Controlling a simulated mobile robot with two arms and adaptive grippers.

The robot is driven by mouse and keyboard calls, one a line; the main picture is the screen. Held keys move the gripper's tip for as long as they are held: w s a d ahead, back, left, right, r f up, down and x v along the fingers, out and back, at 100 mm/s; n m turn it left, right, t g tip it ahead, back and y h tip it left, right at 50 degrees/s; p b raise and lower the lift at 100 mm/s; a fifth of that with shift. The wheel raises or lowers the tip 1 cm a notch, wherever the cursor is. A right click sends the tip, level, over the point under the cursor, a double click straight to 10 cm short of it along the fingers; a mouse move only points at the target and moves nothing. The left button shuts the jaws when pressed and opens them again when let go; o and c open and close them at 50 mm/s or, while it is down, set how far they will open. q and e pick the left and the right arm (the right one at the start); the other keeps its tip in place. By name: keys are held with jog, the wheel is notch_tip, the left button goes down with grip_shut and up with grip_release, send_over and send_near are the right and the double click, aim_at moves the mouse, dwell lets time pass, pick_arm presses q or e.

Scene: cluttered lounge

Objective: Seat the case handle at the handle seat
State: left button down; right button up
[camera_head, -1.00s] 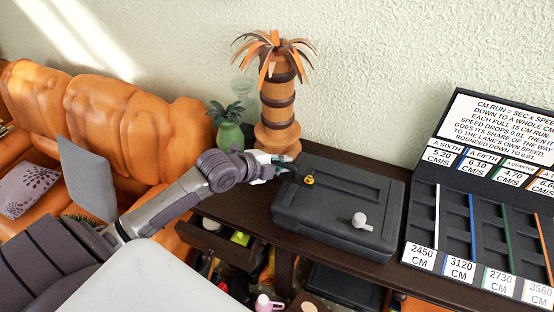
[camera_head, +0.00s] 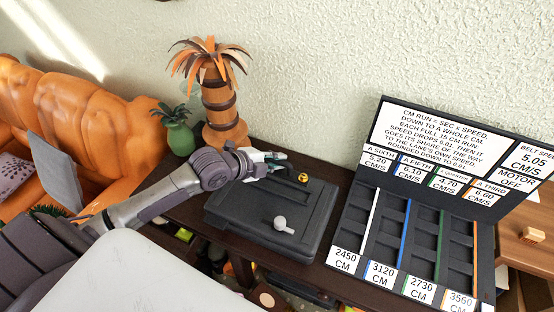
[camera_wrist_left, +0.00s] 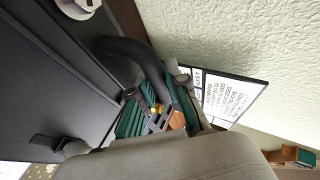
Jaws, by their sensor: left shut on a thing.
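My left gripper (camera_head: 272,158) is shut on the case handle (camera_head: 285,162), a dark curved piece. A small brass-yellow end (camera_head: 303,177) shows just beyond the fingers. They appear over the far part of the dark grey case (camera_head: 250,212), which lies flat on a sideboard. In the left wrist view, the black curved handle (camera_wrist_left: 125,52) runs between the fingers (camera_wrist_left: 163,103) beside the case (camera_wrist_left: 55,85). The handle seat cannot be clearly picked out. Whether the handle touches the case cannot be told. My right gripper is not in view.
A pale knob (camera_head: 282,224) stands on the case. A green vase (camera_head: 180,138) and palm-tree ornament (camera_head: 222,105) stand behind my arm. A black board with lanes and signs (camera_head: 410,235) is right of the case. An orange sofa (camera_head: 75,125) is at left.

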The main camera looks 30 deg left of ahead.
pick_arm(q)
jog(key=shift+d+r, duration=0.1)
jog(key=shift+f+b, duration=0.5)
jog(key=shift+f, duration=0.45)
jog(key=shift+f+b, duration=1.3)
jog(key=shift+f, duration=0.7)
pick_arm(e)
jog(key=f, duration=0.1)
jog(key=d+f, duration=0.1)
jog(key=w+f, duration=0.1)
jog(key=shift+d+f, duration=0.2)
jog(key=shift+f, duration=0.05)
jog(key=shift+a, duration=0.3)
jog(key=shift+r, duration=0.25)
pick_arm(q)
jog(key=shift+p, duration=0.4)
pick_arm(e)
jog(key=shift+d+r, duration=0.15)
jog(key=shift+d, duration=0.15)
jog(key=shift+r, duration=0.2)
pick_arm(q)
jog(key=shift+f+b, duration=0.45)
jog(key=shift+f, duration=0.65)
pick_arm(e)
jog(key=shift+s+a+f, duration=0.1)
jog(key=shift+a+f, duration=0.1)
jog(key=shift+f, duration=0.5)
